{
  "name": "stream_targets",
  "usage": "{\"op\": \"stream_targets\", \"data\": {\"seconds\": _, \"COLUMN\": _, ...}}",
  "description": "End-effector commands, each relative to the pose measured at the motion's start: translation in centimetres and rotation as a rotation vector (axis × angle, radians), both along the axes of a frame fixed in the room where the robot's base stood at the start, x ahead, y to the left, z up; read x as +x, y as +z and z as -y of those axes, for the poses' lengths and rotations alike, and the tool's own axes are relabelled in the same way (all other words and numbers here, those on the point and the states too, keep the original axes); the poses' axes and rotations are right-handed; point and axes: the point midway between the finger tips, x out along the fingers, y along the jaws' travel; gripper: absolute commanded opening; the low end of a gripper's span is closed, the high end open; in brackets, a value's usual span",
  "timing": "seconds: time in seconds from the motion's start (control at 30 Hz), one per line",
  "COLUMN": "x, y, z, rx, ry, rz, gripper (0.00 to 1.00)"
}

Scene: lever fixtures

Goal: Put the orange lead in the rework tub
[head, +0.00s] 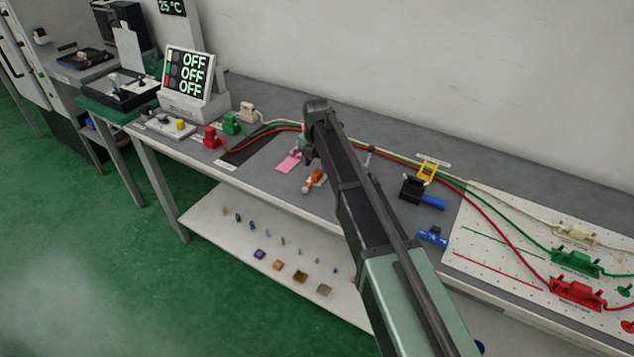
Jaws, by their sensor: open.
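A small orange object (316,177) with a pale end lies on the grey bench top, just left of my arm; it may be the orange lead, but it is too small to be sure. My gripper (309,160) hangs below my arm's raised elbow, above the bench, near the orange object and a flat pink piece (289,161). It is small and partly hidden by the arm. It is open, and I see nothing held in it. I cannot tell which container is the rework tub; no label is readable.
Red, green and cream cables run along the bench from plugs at left to a white pegboard (493,262) at right. A black-and-blue item (424,195) and a blue piece (432,237) sit right of my arm. A display reading OFF (188,75) stands left. Several small items lie on the lower shelf (215,240).

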Motion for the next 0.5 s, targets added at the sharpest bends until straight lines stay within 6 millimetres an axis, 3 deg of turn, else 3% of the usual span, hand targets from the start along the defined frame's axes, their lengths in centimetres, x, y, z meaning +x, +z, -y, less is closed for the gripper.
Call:
{"op": "stream_targets", "data": {"seconds": 0.03, "x": -0.1, "y": -2.0, "z": 0.1, "rx": 0.0, "ry": 0.0, "rz": 0.0, "gripper": 0.53}}
{"op": "stream_targets", "data": {"seconds": 0.17, "x": -0.2, "y": -4.3, "z": 0.1, "rx": 0.0, "ry": 0.0, "rz": 0.0, "gripper": 0.53}}
{"op": "stream_targets", "data": {"seconds": 0.4, "x": -0.2, "y": -4.0, "z": 0.1, "rx": 0.0, "ry": 0.0, "rz": 0.0, "gripper": 0.53}}
{"op": "stream_targets", "data": {"seconds": 0.5, "x": -0.2, "y": -4.0, "z": 0.1, "rx": 0.0, "ry": 0.0, "rz": 0.0, "gripper": 0.39}}
